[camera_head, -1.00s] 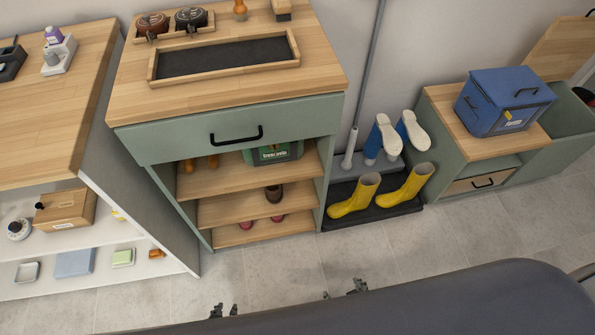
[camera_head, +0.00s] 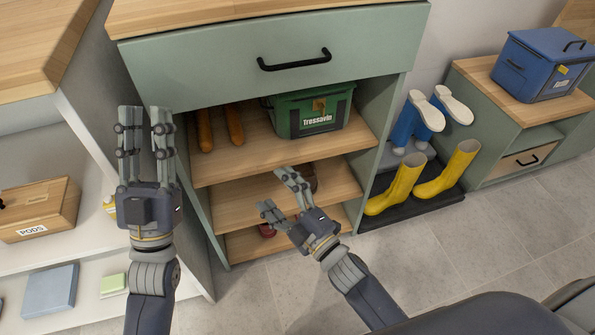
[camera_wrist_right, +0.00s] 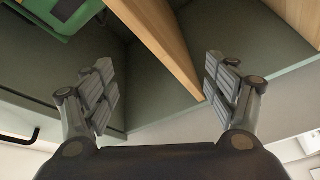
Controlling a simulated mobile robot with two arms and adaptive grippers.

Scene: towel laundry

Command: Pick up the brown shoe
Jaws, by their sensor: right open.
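The brown shoe (camera_head: 308,177) stands on the middle shelf (camera_head: 237,203) of the green cabinet. In the head view it is partly hidden behind the fingers of my right gripper (camera_head: 276,190). My right gripper is open and empty, in front of the shelves. Its two fingers also show spread apart in the right wrist view (camera_wrist_right: 162,85), with no shoe visible between them. My left gripper (camera_head: 146,112) is raised at the cabinet's left side, with its fingers apart and nothing between them.
A green box (camera_head: 315,123) and orange-brown items (camera_head: 219,127) sit on the upper shelf. A dark red item (camera_head: 267,230) is on the bottom shelf. A drawer with a black handle (camera_head: 295,60) is above. Yellow boots (camera_head: 394,188) stand to the right, near free floor.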

